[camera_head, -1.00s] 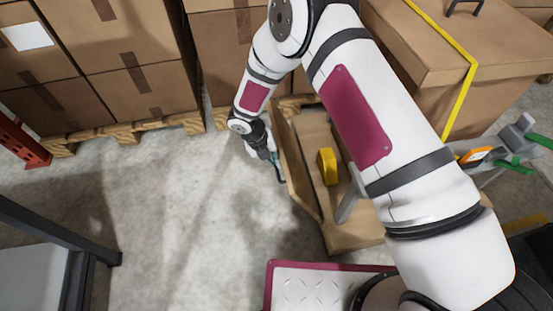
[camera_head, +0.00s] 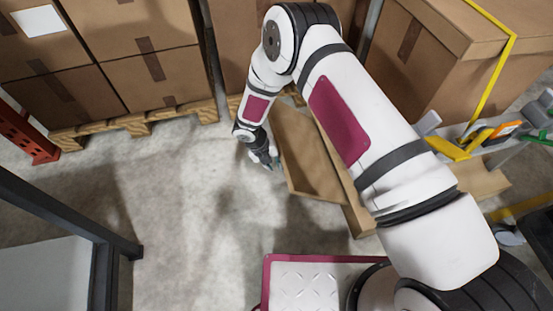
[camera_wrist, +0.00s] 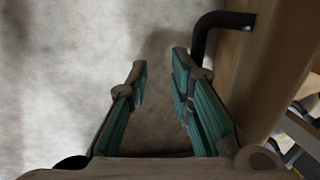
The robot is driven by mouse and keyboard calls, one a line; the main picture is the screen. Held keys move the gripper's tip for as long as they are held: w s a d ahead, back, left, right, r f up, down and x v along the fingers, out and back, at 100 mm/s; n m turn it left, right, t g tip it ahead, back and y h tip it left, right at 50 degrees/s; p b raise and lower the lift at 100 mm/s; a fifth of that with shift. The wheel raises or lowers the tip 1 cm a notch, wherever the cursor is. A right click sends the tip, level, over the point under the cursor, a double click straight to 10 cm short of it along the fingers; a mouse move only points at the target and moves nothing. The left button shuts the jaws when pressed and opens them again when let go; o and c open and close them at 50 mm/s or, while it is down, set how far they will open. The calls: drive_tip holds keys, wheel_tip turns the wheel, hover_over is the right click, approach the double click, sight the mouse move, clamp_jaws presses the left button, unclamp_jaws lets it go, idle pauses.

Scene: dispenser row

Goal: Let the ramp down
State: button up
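A light wooden panel (camera_head: 308,160), seemingly the ramp, stands on the left side of a wooden crate in the head view, showing a broad face tilted outward. My gripper (camera_head: 274,162) is low at the panel's left edge. In the wrist view my gripper (camera_wrist: 160,90) is open, its teal-padded fingers apart with only floor between them. A black bent handle (camera_wrist: 206,38) on the wooden panel (camera_wrist: 262,75) rises beyond the right fingertip, outside the gap. I cannot tell whether the finger touches it. My arm hides part of the crate.
Cardboard boxes (camera_head: 140,50) on a wooden pallet (camera_head: 135,122) stand at the back left. A dark-framed table (camera_head: 65,215) is at the left. A magenta-edged plate (camera_head: 305,285) lies at the front. Bare floor (camera_head: 185,190) is clear left of the panel.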

drive_tip(key=s+a+r+p, duration=0.2)
drive_tip(key=s+a+r, duration=0.1)
drive_tip(key=a+r, duration=0.6)
drive_tip(key=shift+s+a+p, duration=0.35)
drive_tip(key=shift+a+p, duration=0.05)
drive_tip(key=shift+a, duration=1.45)
idle(0.4)
drive_tip(key=w+v, duration=0.1)
drive_tip(key=v, duration=1)
drive_tip(key=shift+s+a+r, duration=0.2)
drive_tip(key=shift+s+r, duration=0.2)
drive_tip(key=shift+s, duration=0.1)
